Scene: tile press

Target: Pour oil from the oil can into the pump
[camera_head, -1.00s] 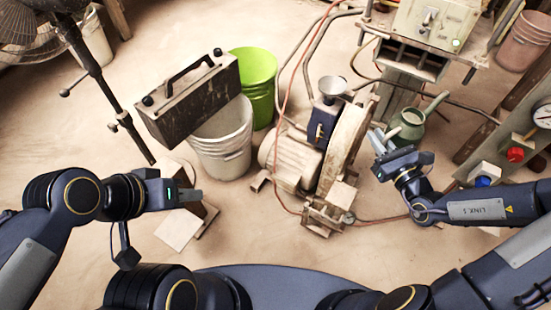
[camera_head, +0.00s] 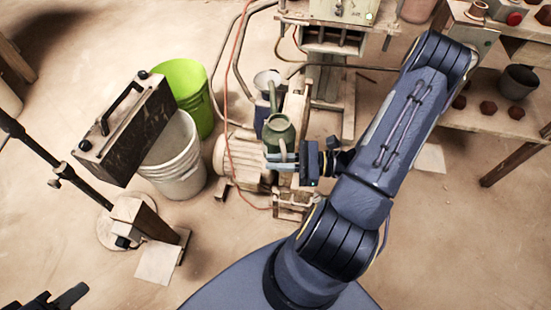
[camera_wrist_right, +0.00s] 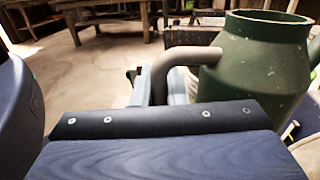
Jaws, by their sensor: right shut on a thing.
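The green oil can (camera_head: 279,132) is held by my right gripper (camera_head: 283,162), which is shut on its handle. The can looks upright and its thin spout points away from me, toward the pump's pale funnel (camera_head: 266,77). In the head view the can overlaps the pump (camera_head: 293,105) and partly hides it; I cannot tell the gap between spout and funnel. The wrist view shows the can's body (camera_wrist_right: 262,62) and its brownish handle (camera_wrist_right: 180,62) beyond the gripper. My left gripper (camera_head: 62,298) is cut off at the lower left, away from the can, its jaw state unclear.
A shelf bench (camera_head: 500,125) is at right.

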